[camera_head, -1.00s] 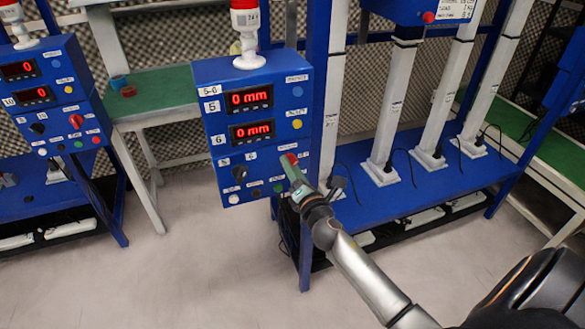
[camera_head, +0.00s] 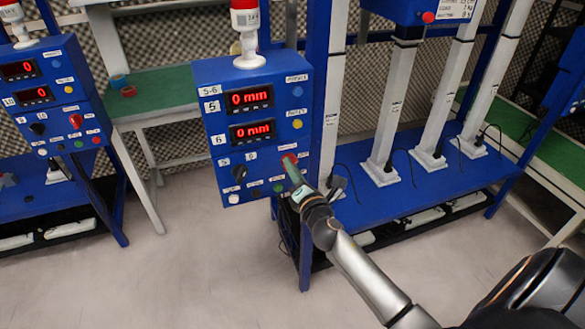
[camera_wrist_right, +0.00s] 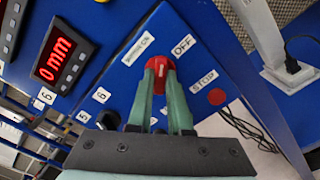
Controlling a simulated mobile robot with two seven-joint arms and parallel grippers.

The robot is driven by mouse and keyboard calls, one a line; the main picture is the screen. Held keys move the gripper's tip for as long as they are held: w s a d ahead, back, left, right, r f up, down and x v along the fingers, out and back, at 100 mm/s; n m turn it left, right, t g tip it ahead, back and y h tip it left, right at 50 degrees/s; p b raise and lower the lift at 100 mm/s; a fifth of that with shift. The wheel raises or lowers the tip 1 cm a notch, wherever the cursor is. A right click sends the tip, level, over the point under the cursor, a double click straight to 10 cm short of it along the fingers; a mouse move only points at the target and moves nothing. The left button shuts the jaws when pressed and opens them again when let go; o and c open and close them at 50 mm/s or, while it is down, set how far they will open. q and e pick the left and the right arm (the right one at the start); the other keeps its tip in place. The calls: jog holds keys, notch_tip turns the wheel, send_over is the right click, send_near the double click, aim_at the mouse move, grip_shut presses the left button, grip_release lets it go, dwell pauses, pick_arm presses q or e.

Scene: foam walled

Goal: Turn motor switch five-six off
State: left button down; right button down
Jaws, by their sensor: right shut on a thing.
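The blue control box (camera_head: 230,72) labelled 5-6 stands left of centre in the head view, with two red displays reading 0 mm. Its red motor switch (camera_head: 288,156) is at the lower right of the face, partly hidden by my right gripper (camera_head: 293,172). In the right wrist view the red knob (camera_wrist_right: 160,66) sits between the green fingertips of my right gripper (camera_wrist_right: 160,75), which is shut on it. An OFF label (camera_wrist_right: 184,46) is right of the knob and an ON label (camera_wrist_right: 138,49) is left of it. My left gripper is out of view.
A red stop button (camera_wrist_right: 216,97) sits close to the right of my fingers. A black knob (camera_head: 239,172) and small buttons are left of the switch. Another blue control box (camera_head: 52,95) stands at the left. White posts rise from a blue platform (camera_head: 350,215) at right.

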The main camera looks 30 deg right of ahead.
jog(key=shift+m, duration=0.4)
jog(key=m, duration=0.7)
dwell(0.6)
jog(key=c, duration=0.8)
grip_release()
jog(key=shift+c, duration=0.2)
jog(key=shift+s, duration=0.1)
